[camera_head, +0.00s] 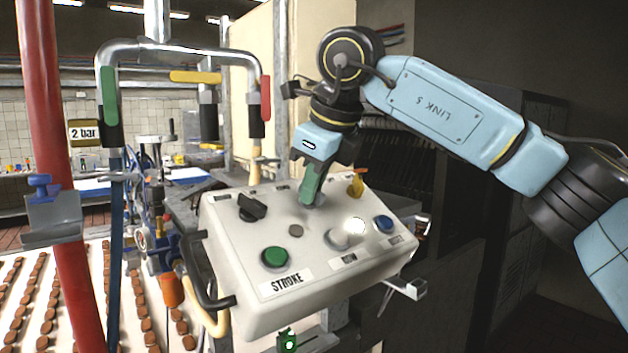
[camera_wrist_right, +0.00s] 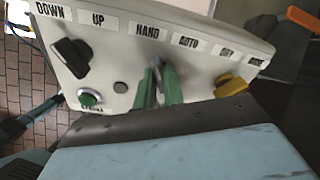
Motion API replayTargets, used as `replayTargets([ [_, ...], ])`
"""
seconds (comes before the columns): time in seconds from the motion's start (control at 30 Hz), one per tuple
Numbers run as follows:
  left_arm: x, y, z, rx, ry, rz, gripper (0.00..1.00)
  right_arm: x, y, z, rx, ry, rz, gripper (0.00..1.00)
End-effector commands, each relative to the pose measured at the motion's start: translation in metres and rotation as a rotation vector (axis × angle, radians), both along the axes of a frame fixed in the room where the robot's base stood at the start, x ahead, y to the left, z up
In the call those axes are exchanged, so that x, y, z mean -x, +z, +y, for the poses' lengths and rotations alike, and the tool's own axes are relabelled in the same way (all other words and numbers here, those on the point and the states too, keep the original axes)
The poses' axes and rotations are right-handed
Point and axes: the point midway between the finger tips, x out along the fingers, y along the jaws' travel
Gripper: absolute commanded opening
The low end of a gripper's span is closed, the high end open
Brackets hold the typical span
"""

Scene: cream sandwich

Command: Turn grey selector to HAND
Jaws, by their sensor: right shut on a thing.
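The control box (camera_head: 228,222) is a cream panel with a black selector (camera_head: 252,207), a yellow selector (camera_head: 356,185) and several buttons. My right gripper (camera_head: 313,192) reaches down onto its top from the right, with green fingers. In the right wrist view the gripper (camera_wrist_right: 160,72) is shut on the grey selector (camera_wrist_right: 157,62), which shows only in part between the fingertips. The HAND label (camera_wrist_right: 147,30) is just above it and the AUTO label (camera_wrist_right: 188,41) is to its right. Which label the selector points to I cannot tell. My left gripper is not in view.
A green STROKE button (camera_head: 275,257), a lit white button (camera_head: 355,228) and a blue button (camera_head: 384,224) are on the front of the box. A black handle (camera_head: 200,275) juts from its left side. A red pipe (camera_head: 60,200) and rows of biscuits (camera_head: 30,290) are at the left.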

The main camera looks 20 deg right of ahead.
Motion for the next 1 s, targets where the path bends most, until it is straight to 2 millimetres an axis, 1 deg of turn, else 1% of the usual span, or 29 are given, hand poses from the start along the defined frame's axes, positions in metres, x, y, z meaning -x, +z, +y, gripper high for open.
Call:
replayTargets([
  [0.27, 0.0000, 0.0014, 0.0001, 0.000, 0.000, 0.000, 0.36, 0.0002, -0.0026, 0.0003, 0.029, 0.051, -0.004, 0.00],
  [0.67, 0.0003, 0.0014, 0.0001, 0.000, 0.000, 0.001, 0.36, 0.0004, -0.0030, 0.0005, 0.033, 0.056, -0.004, 0.00],
  [0.7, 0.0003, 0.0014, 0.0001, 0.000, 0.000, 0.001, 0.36, 0.0004, -0.0030, 0.0006, 0.033, 0.056, -0.004, 0.14],
  [0.83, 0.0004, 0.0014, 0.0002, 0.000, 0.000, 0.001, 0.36, 0.0002, -0.0030, 0.0004, 0.033, 0.055, -0.005, 0.31],
  [1.0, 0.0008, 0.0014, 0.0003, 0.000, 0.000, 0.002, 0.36, 0.0000, -0.0019, 0.0001, 0.031, 0.053, -0.007, 0.32],
])
